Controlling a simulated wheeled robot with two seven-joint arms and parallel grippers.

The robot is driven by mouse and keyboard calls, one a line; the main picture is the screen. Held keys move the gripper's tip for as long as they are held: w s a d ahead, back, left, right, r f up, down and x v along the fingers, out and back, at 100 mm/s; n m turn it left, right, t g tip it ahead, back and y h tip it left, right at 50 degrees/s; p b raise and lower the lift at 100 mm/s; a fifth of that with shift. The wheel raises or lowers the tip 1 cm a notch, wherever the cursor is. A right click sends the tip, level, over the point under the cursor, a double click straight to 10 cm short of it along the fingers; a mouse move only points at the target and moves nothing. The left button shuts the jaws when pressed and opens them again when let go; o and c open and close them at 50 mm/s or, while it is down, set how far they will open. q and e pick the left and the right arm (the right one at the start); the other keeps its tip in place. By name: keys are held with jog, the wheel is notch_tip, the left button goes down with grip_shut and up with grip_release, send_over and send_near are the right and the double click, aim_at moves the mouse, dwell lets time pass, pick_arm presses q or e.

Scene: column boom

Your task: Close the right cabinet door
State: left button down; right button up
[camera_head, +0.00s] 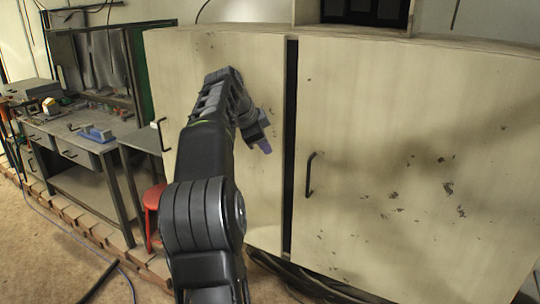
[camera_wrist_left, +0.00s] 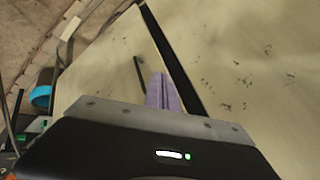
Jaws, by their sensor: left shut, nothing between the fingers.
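The right cabinet door (camera_head: 400,150) is a wide pale wood panel with dark specks and a black bar handle (camera_head: 311,175) near its left edge. The left cabinet door (camera_head: 215,65) is plain pale wood with its own black handle (camera_head: 161,134). A dark upright gap (camera_head: 290,120) separates the two doors. My left gripper (camera_head: 264,145) is in front of the left door, just left of the gap. Its purple fingers are together and empty; they also show in the left wrist view (camera_wrist_left: 164,92). Contact with the door cannot be told. My right gripper is not seen.
A workbench (camera_head: 70,150) with tools stands at the left, and a red stool (camera_head: 153,200) stands between it and the cabinet. A dark open box (camera_head: 365,12) sits on the cabinet top. Dark hoses or cables (camera_head: 300,280) lie under the doors. The right door's front is clear.

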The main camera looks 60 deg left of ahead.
pick_arm(q)
jog(key=s+r, duration=0.2)
jog(key=r, duration=0.1)
jog(key=s+r, duration=0.1)
jog(key=shift+s+a+r, duration=0.25)
jog(key=shift+s+a, duration=0.05)
jog(key=shift+a, duration=0.05)
dwell(0.3)
